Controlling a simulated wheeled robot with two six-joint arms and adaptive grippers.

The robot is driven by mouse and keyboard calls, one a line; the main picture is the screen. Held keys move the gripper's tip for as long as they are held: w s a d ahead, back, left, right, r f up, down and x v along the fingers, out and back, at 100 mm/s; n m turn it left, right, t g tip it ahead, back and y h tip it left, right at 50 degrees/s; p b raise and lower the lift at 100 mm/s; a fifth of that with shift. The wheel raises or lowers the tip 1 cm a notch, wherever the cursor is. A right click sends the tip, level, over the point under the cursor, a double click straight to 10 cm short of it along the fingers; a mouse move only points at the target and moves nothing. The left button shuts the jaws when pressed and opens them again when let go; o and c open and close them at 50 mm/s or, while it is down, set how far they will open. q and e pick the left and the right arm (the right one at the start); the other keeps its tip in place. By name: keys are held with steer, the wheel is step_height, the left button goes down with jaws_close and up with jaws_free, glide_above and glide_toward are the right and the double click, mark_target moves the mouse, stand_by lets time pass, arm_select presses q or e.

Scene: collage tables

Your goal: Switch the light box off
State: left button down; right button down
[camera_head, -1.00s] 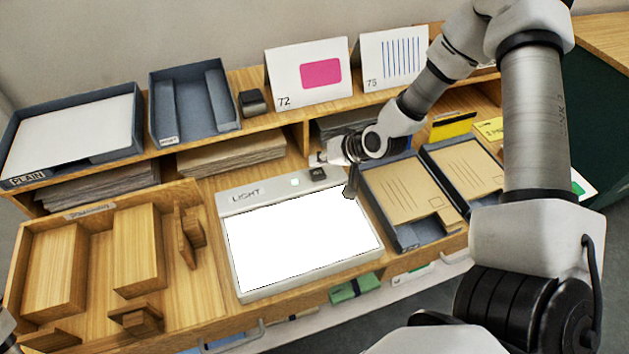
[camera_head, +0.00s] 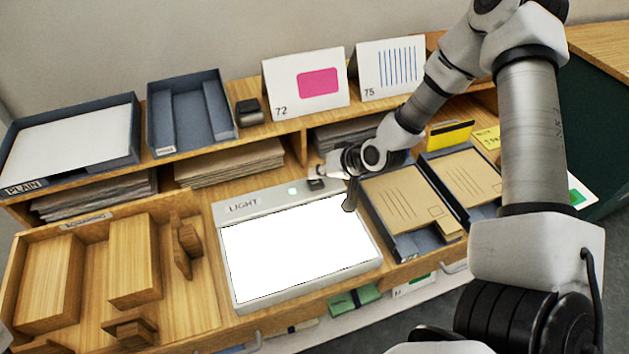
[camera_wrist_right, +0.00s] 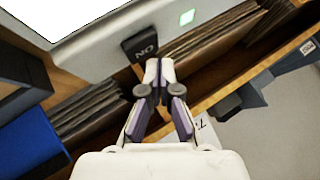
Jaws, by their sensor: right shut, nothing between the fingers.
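The light box (camera_head: 300,247) lies on the desk with its panel glowing white. A small green lamp (camera_head: 292,191) is lit on its top strip, and it also shows in the wrist view (camera_wrist_right: 187,17). Beside the lamp is a dark rocker switch (camera_head: 316,184). In the wrist view the switch (camera_wrist_right: 140,46) shows the letters "ON", upside down. My right gripper (camera_head: 317,172) is shut and empty, just behind the switch. In the wrist view its fingertips (camera_wrist_right: 154,70) are close to the switch edge; I cannot tell whether they touch. My left gripper is out of view.
Card trays (camera_head: 395,250) stand right of the light box. A wooden tray with blocks (camera_head: 200,322) is to the left. Above are paper stacks (camera_head: 230,163), a shelf with grey trays (camera_head: 155,85), and cards 72 (camera_head: 280,90) and 75 (camera_head: 400,92).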

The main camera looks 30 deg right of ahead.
mark_target(318, 183)
stand_by(0.4)
steer(key=shift+f+b, duration=0.4)
steer(key=shift+f, duration=0.05)
steer(key=shift+f, duration=0.25)
stand_by(0.3)
steer(key=shift+r+p, duration=0.4)
steer(key=shift+r, duration=0.35)
step_height(318, 183, up, 6)
steer(key=p, duration=0.5)
